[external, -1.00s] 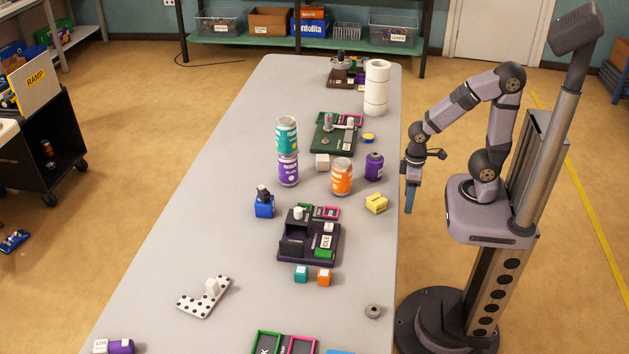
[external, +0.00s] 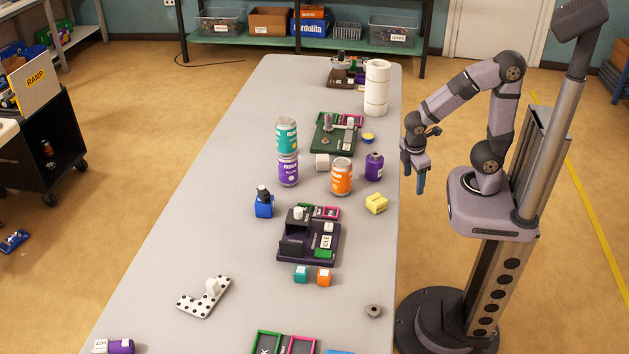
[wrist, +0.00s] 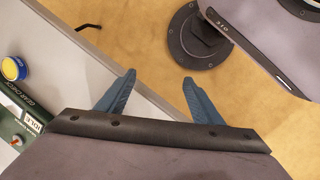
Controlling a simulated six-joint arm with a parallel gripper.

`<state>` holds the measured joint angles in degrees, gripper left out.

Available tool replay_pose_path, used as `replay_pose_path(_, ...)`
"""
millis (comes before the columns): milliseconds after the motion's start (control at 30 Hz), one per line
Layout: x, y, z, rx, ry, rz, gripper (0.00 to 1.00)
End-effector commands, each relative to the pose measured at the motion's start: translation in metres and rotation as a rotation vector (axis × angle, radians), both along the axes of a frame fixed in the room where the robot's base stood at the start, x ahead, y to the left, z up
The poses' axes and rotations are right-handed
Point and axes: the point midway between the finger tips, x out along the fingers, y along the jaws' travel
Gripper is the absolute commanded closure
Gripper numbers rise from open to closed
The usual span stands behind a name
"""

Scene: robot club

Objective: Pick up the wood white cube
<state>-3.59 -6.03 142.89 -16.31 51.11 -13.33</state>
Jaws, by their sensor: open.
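A small white cube (external: 322,162) sits on the grey table (external: 200,230), left of an orange can (external: 342,176) and right of the stacked teal and purple cans. Another small white block (external: 212,286) stands on a dotted L-shaped board (external: 196,302) farther forward. I cannot tell from the picture which is wood. My gripper (external: 421,184) hangs over the floor just beyond the table's right edge, pointing down and empty. In the wrist view its blue fingers (wrist: 158,78) are spread apart with floor between them. No white cube shows clearly in that view.
A teal can (external: 286,136) stands on a purple can (external: 288,170). A purple bottle (external: 374,167) and yellow block (external: 376,203) lie between the white cube and my arm. A dark tray (external: 309,243) stands forward. The table's left side is mostly clear.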

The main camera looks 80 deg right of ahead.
Motion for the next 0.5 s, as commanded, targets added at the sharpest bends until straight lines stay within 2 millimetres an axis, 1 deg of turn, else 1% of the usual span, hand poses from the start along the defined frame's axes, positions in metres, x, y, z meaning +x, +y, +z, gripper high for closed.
replay_pose_path(33,0.001,-0.008,0.018,-0.040,0.030,0.085,0.39)
replay_pose_path(67,0.002,-0.014,0.025,-0.064,0.050,0.134,0.39)
replay_pose_path(100,0.013,-0.024,0.030,-0.096,0.040,0.176,0.39)
replay_pose_path(167,0.039,-0.040,0.038,-0.143,-0.009,0.226,0.39)
replay_pose_path(200,0.056,-0.050,0.045,-0.175,-0.038,0.265,0.39)
replay_pose_path(267,0.081,-0.064,0.056,-0.223,-0.080,0.326,0.39)
replay_pose_path(300,0.098,-0.073,0.064,-0.253,-0.105,0.369,0.39)
replay_pose_path(433,0.150,-0.097,0.089,-0.344,-0.179,0.512,0.39)
replay_pose_path(467,0.161,-0.102,0.094,-0.361,-0.197,0.541,0.39)
replay_pose_path(500,0.173,-0.104,0.082,-0.336,-0.259,0.508,0.39)
